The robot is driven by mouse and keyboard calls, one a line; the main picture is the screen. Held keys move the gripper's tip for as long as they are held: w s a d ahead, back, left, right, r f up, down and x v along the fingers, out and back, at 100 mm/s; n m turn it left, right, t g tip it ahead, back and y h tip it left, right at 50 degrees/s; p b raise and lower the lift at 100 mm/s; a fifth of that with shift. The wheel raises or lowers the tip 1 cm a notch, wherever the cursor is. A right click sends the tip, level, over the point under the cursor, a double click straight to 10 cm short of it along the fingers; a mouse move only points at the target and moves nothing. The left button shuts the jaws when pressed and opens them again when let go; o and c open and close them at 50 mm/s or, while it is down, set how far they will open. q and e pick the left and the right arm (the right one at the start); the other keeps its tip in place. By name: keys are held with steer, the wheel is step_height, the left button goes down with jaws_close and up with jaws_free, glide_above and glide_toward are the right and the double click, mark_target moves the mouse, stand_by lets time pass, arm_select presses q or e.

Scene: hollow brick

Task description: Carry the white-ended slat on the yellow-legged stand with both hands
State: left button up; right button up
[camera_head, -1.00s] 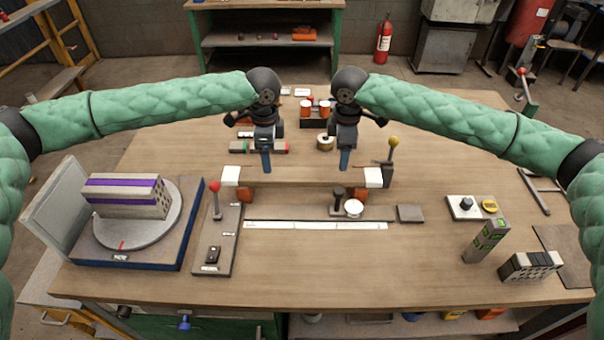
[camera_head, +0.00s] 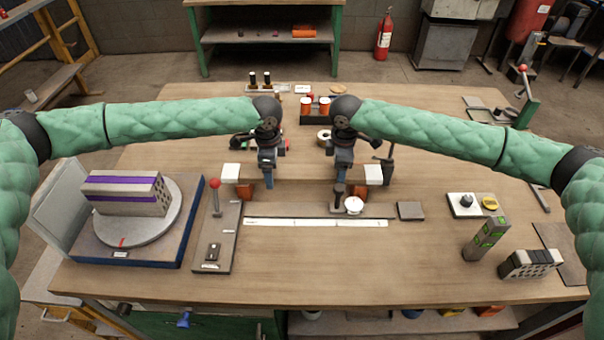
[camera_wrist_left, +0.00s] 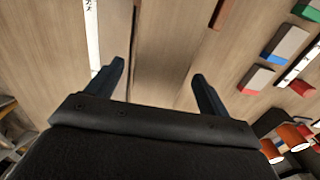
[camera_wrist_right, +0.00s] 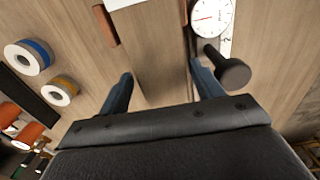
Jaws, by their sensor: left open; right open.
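The wooden slat (camera_head: 305,179) lies level across the middle of the bench, with a left white end (camera_head: 231,171) and a right white end (camera_head: 374,175). Orange-brown supports, left (camera_head: 245,190) and right (camera_head: 363,192), show under it near the ends. My left gripper (camera_head: 268,182) is open over the slat, inward of the left white end. In the left wrist view its fingers (camera_wrist_left: 160,82) straddle the slat. My right gripper (camera_head: 342,180) is open inward of the right white end. In the right wrist view its fingers (camera_wrist_right: 160,88) lie either side of the slat (camera_wrist_right: 163,45). Fingertip depth is unclear.
A round dial (camera_head: 354,205) and black knob (camera_head: 338,190) stand close in front of the right gripper. A red-knobbed lever (camera_head: 215,184) is near the left white end. A turntable (camera_head: 130,233) is at left. The front middle of the bench is clear.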

arm_select(q)
steer(key=shift+s, duration=0.1)
steer(key=c, duration=0.8)
arm_select(e)
steer(key=c, duration=0.8)
arm_select(q)
steer(key=c, duration=0.5)
arm_select(e)
steer(key=shift+c, duration=0.8)
arm_select(q)
steer(key=shift+r, duration=0.2)
arm_select(e)
steer(key=shift+r, duration=0.2)
